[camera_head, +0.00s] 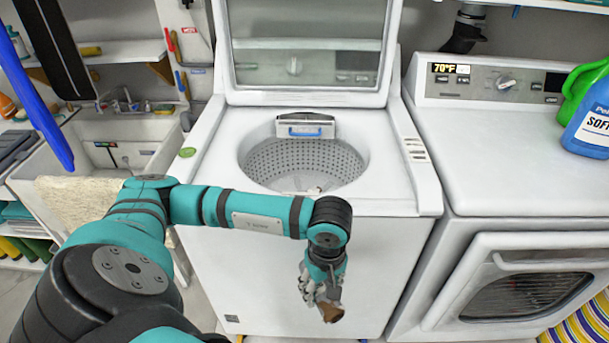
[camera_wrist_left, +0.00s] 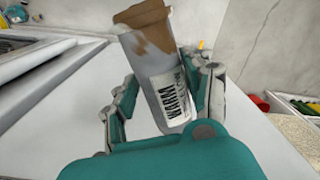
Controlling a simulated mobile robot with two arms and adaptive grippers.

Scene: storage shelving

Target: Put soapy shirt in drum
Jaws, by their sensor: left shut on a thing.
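The washing machine's drum (camera_head: 302,165) is open at the top, a perforated grey tub with its lid (camera_head: 305,50) raised behind it. A pale beige cloth (camera_head: 72,205) hangs over the front of the sink; I cannot tell if it is the soapy shirt. It also shows in the wrist view (camera_wrist_left: 298,132). My left gripper (camera_head: 322,286) is in front of the washer, below its top edge, pointing down. It is shut on a clear bottle (camera_wrist_left: 172,80) with brown on its end and a black-lettered label. My right gripper is not in view.
The sink (camera_head: 120,150) stands left of the washer. A dryer (camera_head: 520,185) stands on the right, its front door (camera_head: 528,290) facing out. A green and a blue detergent bottle (camera_head: 590,125) stand on the dryer. A blue pole-like thing (camera_head: 35,95) is at upper left.

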